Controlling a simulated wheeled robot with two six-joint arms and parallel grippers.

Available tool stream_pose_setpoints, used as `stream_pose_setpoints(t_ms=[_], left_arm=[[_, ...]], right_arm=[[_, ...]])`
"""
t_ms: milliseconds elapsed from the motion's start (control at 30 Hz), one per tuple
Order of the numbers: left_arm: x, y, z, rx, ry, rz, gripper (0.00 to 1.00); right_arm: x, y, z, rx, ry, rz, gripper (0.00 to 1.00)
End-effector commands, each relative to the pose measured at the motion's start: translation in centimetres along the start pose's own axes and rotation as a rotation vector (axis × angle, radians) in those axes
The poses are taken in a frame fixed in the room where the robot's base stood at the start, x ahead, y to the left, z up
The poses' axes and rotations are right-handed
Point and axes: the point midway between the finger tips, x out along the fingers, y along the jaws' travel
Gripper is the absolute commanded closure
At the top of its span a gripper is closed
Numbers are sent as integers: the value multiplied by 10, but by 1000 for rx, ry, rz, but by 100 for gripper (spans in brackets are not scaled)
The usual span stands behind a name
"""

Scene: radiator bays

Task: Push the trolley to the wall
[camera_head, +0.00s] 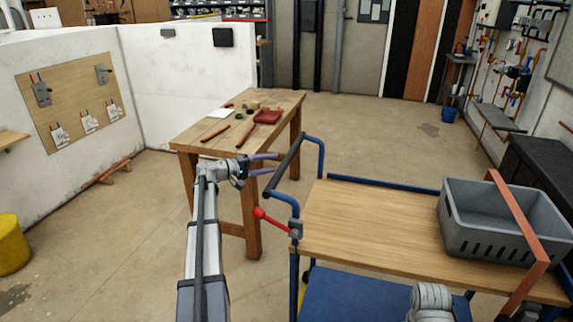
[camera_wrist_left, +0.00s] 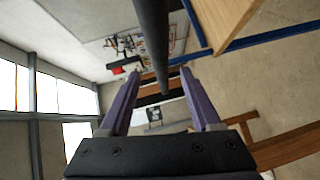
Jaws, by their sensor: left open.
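The trolley has a wooden top (camera_head: 375,215), a blue frame and a blue lower shelf (camera_head: 360,295). Its black push handle (camera_head: 287,163) stands at its left end on blue tubes. My left gripper (camera_head: 277,163), with purple fingers, is open at the handle. In the left wrist view, the black handle bar (camera_wrist_left: 152,40) runs down between the open fingers (camera_wrist_left: 158,105); contact cannot be told. A red-knobbed lever (camera_head: 260,213) sits below the handle. My right gripper's fingers do not show. The back wall (camera_head: 350,55) stands beyond open floor.
A grey slotted crate (camera_head: 470,225) rides on the trolley's right side, with an orange bar (camera_head: 520,220) across it. A wooden workbench (camera_head: 190,140) with tools stands left of the trolley. A blue bucket (camera_head: 448,114) is far right. Clear floor (camera_head: 365,135) lies behind the trolley.

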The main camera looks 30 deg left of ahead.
Motion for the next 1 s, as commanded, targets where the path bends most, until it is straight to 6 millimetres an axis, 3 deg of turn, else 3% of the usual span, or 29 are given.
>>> stream_pose_setpoints(t_ms=[433,867,1000], left_arm=[[63,-1,0,0,-3,-1,36],[73,0,1,0,-1,-1,36],[73,0,1,0,-1,-1,49]], right_arm=[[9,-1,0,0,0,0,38],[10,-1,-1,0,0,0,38],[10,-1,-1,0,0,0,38]])
